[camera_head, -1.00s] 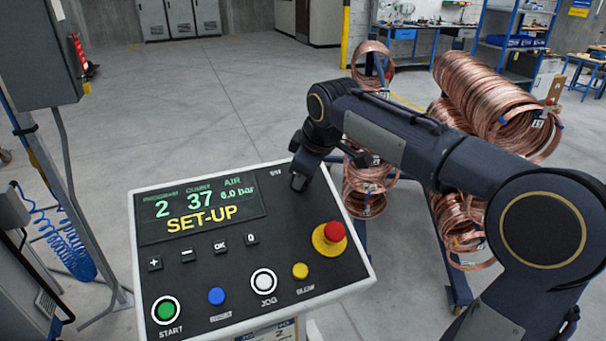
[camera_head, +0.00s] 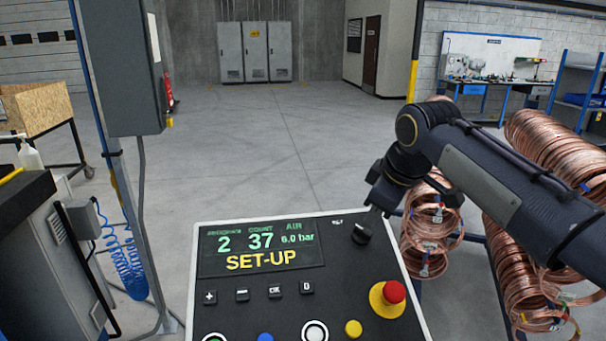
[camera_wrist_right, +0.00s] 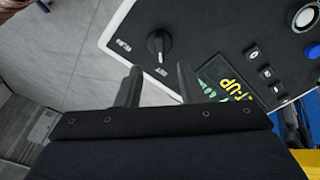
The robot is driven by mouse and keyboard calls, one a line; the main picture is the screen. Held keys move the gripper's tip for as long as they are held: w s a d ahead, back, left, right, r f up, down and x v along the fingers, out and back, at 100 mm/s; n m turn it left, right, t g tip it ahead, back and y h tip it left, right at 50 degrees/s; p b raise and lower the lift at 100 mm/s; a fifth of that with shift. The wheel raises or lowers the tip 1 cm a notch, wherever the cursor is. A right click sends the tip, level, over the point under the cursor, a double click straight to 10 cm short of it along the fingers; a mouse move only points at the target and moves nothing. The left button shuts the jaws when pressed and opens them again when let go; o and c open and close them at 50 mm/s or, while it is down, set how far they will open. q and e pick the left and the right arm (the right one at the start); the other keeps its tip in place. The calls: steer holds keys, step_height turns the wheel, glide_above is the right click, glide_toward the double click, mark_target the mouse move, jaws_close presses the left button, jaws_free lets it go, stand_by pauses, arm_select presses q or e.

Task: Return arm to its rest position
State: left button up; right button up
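My right arm (camera_head: 480,170) reaches in from the right in the head view, bent at the elbow. Its right gripper (camera_head: 374,212) is over the upper right corner of the control panel (camera_head: 340,270), close to the dark selector knob (camera_head: 362,234). In the right wrist view, the two fingers of the right gripper (camera_wrist_right: 158,76) stand apart with nothing between their tips. The selector knob (camera_wrist_right: 154,48) is just beyond the fingertips, and I cannot tell whether they touch it. The display reads SET-UP, program 2, count 37, 6.0 bar. My left arm is not in view.
Copper tube coils (camera_head: 545,150) hang on a rack at the right, under and behind my right arm. The red emergency button (camera_head: 394,292) is on the panel. A grey cabinet (camera_head: 122,65) and blue air hose (camera_head: 128,262) stand left. The floor beyond is clear.

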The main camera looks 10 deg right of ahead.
steer(key=s+f+m, duration=0.1)
steer(key=s+f, duration=0.1)
steer(key=s, duration=0.2)
steer(key=s+f+m+y, duration=0.1)
steer(key=s+f, duration=0.1)
steer(key=s, duration=0.2)
steer(key=s+f+m, duration=0.2)
steer(key=s+f, duration=0.1)
steer(key=s, duration=0.1)
steer(key=shift+s+a+y, duration=0.1)
steer(key=shift+s+y, duration=0.15)
steer(key=shift+y, duration=0.15)
steer(key=s+a+f+m, duration=0.2)
steer(key=s+f+m, duration=0.1)
steer(key=s+f, duration=0.3)
steer(key=s+a+f+m+y, duration=0.1)
steer(key=s+a+f+m, duration=0.2)
steer(key=s+f, duration=0.3)
steer(key=shift+s+a+f+y, duration=0.15)
steer(key=shift+s+f+y, duration=0.15)
steer(key=shift+s, duration=0.2)
